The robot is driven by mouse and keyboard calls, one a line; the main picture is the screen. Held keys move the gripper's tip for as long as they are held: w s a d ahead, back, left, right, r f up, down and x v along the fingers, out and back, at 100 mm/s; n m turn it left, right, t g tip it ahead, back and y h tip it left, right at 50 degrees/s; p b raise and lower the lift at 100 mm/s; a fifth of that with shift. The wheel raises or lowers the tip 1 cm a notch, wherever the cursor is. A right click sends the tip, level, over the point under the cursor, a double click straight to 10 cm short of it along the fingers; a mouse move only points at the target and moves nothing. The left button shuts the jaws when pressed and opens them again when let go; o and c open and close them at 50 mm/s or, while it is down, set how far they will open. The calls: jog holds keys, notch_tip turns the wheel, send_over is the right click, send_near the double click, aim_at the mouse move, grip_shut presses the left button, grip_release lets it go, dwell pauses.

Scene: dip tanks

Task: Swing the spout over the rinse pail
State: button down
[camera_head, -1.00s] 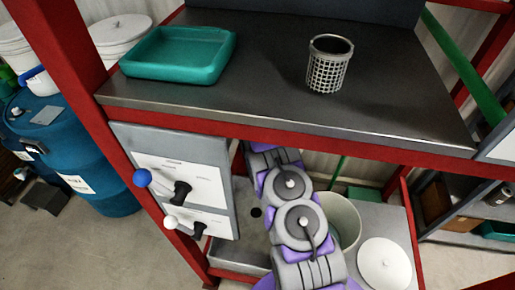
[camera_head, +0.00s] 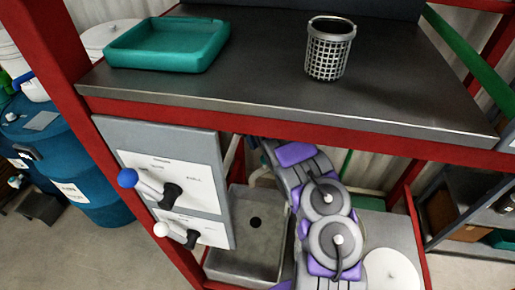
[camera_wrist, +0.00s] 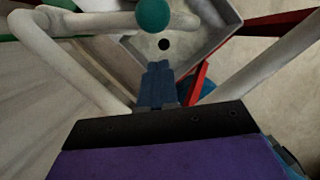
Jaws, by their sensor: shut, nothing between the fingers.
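In the wrist view, a pale bent pipe (camera_wrist: 75,65), which looks like the spout, runs along the upper left. A teal ball knob (camera_wrist: 153,15) is at the top, by the pipe's horizontal part. My gripper (camera_wrist: 160,68) is shut and empty, its fingertips just below the knob in the picture. I cannot tell whether they touch it or the pipe. Beyond is a grey basin (camera_wrist: 185,42) with a dark drain hole; it also shows in the head view (camera_head: 238,262), left of my arm. My gripper is hidden there, and I cannot make out the rinse pail.
A dark worktop (camera_head: 250,80) with a red front beam lies above the basin. It holds a teal tray (camera_head: 165,48) and a mesh basket (camera_head: 328,52). A grey lever panel (camera_head: 170,180) stands left of the basin, a white round lid (camera_head: 392,272) right of my arm.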

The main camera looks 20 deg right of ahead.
jog(key=s, duration=0.2)
jog(key=shift+s+d+f, duration=0.3)
jog(key=shift+d, duration=0.1)
jog(key=shift+s+d, duration=0.1)
dwell(0.4)
